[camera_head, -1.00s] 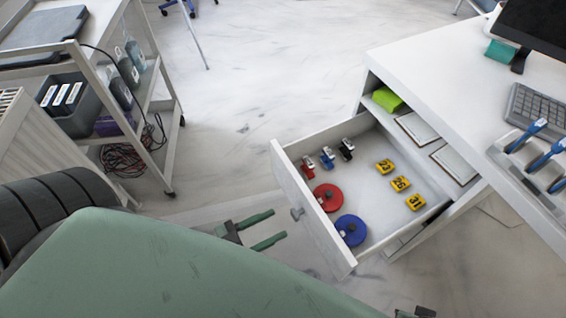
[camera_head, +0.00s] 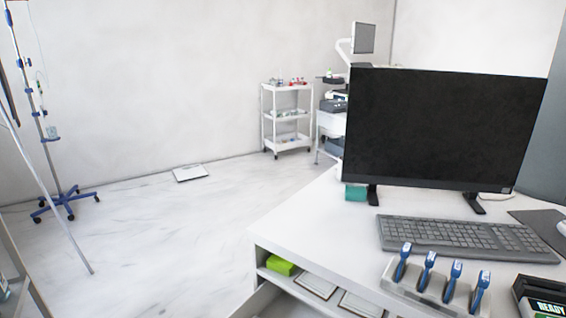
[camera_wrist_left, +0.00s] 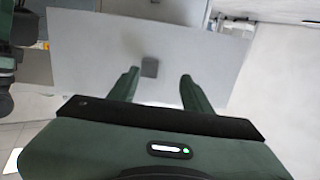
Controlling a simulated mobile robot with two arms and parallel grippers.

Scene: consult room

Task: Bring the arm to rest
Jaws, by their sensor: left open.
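My left gripper (camera_wrist_left: 158,88) shows in the left wrist view with its two green fingers apart and nothing between them. Beyond the fingers is a pale drawer front (camera_wrist_left: 105,50) with a small grey knob (camera_wrist_left: 149,67). The knob appears between the fingertips in the picture, but the fingers are not closed on it. Neither arm shows in the head view, and my right gripper is in no current view.
A white desk (camera_head: 310,220) carries a monitor (camera_head: 440,125), a keyboard (camera_head: 455,235) and a rack of blue-handled devices (camera_head: 436,290). A lime-green item (camera_head: 281,266) lies on the shelf below. An IV stand (camera_head: 50,150) and white cart (camera_head: 287,120) stand on open floor.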

